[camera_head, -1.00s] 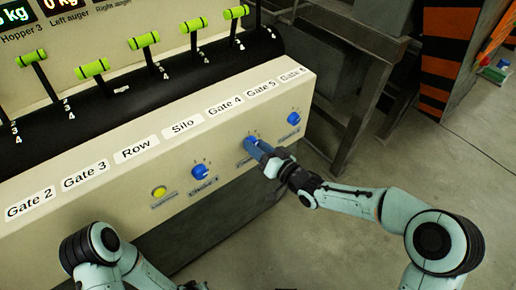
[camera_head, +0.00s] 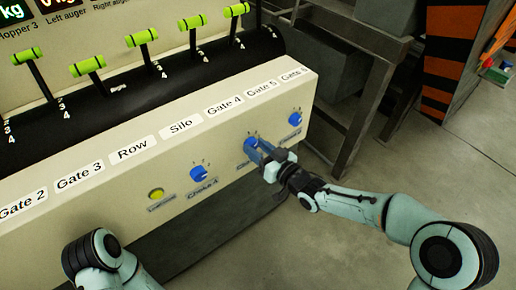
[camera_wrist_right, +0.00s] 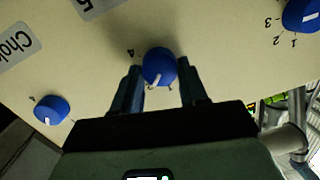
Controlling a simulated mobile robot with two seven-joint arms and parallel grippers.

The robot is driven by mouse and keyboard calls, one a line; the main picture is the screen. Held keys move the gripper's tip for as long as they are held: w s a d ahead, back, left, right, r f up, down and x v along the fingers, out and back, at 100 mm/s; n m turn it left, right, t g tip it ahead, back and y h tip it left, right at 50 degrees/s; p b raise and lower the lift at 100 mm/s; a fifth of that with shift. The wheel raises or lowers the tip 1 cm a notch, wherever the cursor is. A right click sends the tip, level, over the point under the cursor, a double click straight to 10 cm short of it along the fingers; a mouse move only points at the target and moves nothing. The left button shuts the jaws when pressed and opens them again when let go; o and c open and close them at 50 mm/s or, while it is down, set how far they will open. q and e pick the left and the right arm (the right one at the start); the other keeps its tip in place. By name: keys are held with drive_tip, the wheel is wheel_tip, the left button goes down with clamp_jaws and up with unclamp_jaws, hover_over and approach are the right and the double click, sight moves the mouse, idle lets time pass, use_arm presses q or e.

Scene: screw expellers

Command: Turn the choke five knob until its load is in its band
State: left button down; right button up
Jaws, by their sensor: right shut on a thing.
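Three blue knobs sit on the panel's front face: one above a label that reads Choke 4 (camera_head: 199,174), a middle one (camera_head: 251,143) and a right one (camera_head: 295,119). The middle knob's label is mostly hidden by my gripper. My right gripper (camera_head: 258,149) is at this middle knob. In the right wrist view its fingers stand on both sides of the knob (camera_wrist_right: 158,66), shut on it; the knob's white pointer line faces the gripper. A "4" mark shows beside it. My left arm is at the bottom left; its gripper is out of view.
A yellow button (camera_head: 156,194) is left of the knobs. Green-handled levers (camera_head: 141,38) stand above the labelled ledge. Load displays (camera_head: 14,12) are cut off at the top; their values are not fully readable. A metal frame (camera_head: 352,130) stands right of the panel.

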drive_tip(key=o, duration=1.1)
drive_tip(key=shift+c, duration=0.2)
use_arm(q)
drive_tip(key=w+d+r+t+p, duration=0.1)
drive_tip(key=w+r+t+p, duration=0.1)
drive_tip(key=w+r, duration=0.3)
drive_tip(key=shift+w+r+p, duration=0.3)
drive_tip(key=shift+w+p, duration=0.05)
drive_tip(key=shift+p, duration=0.25)
use_arm(e)
drive_tip(key=v, duration=1.3)
drive_tip(key=shift+s, duration=0.2)
drive_tip(key=shift+d+f, duration=0.1)
drive_tip(key=shift+d, duration=0.05)
